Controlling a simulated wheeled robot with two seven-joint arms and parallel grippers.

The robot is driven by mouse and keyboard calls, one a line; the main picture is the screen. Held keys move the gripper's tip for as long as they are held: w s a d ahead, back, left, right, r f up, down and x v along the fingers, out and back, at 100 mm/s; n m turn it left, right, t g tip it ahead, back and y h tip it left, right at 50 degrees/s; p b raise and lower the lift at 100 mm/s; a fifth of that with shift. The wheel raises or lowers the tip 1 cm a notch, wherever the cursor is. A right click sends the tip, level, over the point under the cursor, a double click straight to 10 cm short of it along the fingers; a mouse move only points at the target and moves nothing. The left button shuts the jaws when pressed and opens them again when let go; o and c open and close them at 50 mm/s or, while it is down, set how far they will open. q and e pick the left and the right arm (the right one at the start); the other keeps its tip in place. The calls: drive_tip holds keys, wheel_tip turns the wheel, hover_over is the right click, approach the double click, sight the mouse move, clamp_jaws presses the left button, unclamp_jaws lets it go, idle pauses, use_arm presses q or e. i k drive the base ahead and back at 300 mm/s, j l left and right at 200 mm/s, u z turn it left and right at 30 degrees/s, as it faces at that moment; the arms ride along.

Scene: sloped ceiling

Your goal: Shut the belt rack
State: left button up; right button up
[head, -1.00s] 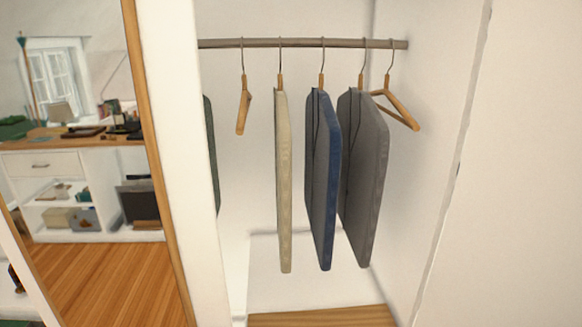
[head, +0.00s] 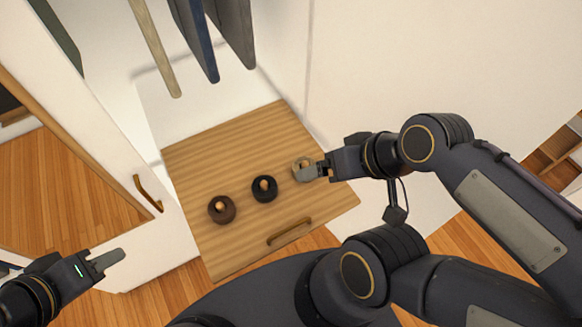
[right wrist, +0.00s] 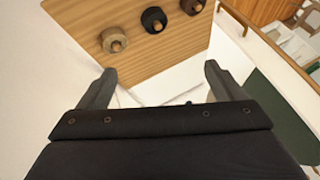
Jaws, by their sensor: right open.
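The belt rack is a pulled-out light wooden board (head: 200,165) low in the closet in the head view, with a bar handle (head: 289,231) along its front edge. A dark brown belt roll (head: 221,209), a black one (head: 264,189) and a tan one (head: 302,168) sit on it in a row. My right gripper (head: 312,172) overlaps the tan roll in the head view; in the right wrist view its fingers (right wrist: 159,72) are apart and empty, near the board's edge. My left gripper (head: 106,262) is left of the board, away from it; its finger gap is unclear.
A white door (head: 110,190) with a brass handle (head: 148,194) stands at the board's left. Garments (head: 232,30) hang above and behind the board. A white wall (head: 400,60) is at the right. Wooden floor (head: 165,300) shows in front.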

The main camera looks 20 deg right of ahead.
sight(224, 159)
drive_tip(key=k+j+z, duration=0.15)
drive_tip(key=z, duration=0.2)
drive_tip(key=k+j+z, duration=0.1)
drive_tip(key=z, duration=0.25)
drive_tip(key=k+z, duration=0.35)
drive_tip(key=i+j, duration=0.05)
